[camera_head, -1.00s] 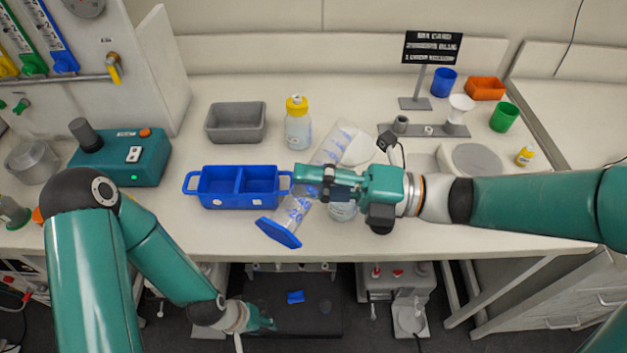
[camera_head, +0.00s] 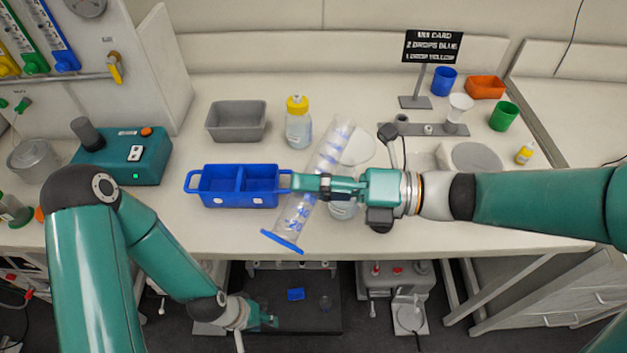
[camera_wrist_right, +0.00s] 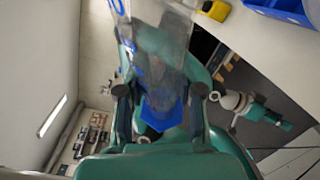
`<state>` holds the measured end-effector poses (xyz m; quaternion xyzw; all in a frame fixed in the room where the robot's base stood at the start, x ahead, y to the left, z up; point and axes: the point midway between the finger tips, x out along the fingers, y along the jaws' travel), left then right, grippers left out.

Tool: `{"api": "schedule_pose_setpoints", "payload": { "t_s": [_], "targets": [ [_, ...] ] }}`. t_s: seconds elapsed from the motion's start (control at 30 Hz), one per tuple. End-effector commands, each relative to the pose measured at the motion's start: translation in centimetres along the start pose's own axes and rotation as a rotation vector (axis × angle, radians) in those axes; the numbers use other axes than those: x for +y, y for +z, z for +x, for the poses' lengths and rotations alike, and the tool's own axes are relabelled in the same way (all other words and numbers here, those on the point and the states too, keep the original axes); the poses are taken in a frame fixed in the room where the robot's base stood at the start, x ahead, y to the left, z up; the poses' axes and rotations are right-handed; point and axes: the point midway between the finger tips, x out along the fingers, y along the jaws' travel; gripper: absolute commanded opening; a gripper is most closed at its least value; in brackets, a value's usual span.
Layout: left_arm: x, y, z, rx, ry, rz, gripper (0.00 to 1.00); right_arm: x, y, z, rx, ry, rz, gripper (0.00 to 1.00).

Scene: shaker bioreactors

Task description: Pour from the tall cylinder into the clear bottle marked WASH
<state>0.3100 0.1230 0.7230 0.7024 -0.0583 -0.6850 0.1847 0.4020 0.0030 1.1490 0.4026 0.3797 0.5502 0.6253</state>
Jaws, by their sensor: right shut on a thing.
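The tall cylinder (camera_head: 330,145) is clear with blue markings and a blue base (camera_head: 282,242). My right gripper (camera_head: 318,186) is shut on it around its middle. The cylinder leans, its base toward the lower left and its open end toward the upper right in the head view. It also shows in the right wrist view (camera_wrist_right: 165,62) between the fingers. A clear bottle (camera_head: 343,210) stands below my right gripper, mostly hidden; its marking cannot be read. My left gripper (camera_head: 268,317) hangs low in front of the bench, apart from everything; its fingers are too small to judge.
A blue two-part tote (camera_head: 238,203) is just left of the cylinder. A yellow-capped bottle (camera_head: 298,128) and grey bin (camera_head: 236,135) stand behind it. A pale round piece (camera_head: 359,150) lies behind the gripper. The bench front right of centre is clear.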

Motion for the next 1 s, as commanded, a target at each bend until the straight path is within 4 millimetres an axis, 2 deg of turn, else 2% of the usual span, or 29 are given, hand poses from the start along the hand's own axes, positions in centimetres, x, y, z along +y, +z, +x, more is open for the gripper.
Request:
{"api": "schedule_pose_setpoints", "payload": {
  "t_s": [0.1,0.27,0.7,1.0],
  "targets": [
    [0.3,0.0,-0.9,0.000,0.000,0.000,0.40,1.0,0.1,0.1,0.007,-0.021,-0.052,0.00],
    [0.3,0.0,-0.9,0.000,0.000,0.000,0.40,1.0,-0.2,0.2,0.014,-0.043,-0.102,0.00],
    [-0.3,0.0,0.9,0.000,0.000,0.000,0.40,-0.6,-2.2,0.8,0.034,-0.100,-0.241,0.00],
    [-0.6,0.0,1.6,0.000,0.000,0.000,0.40,-1.9,-2.3,0.7,0.046,-0.145,-0.342,0.00]
  ]
}}
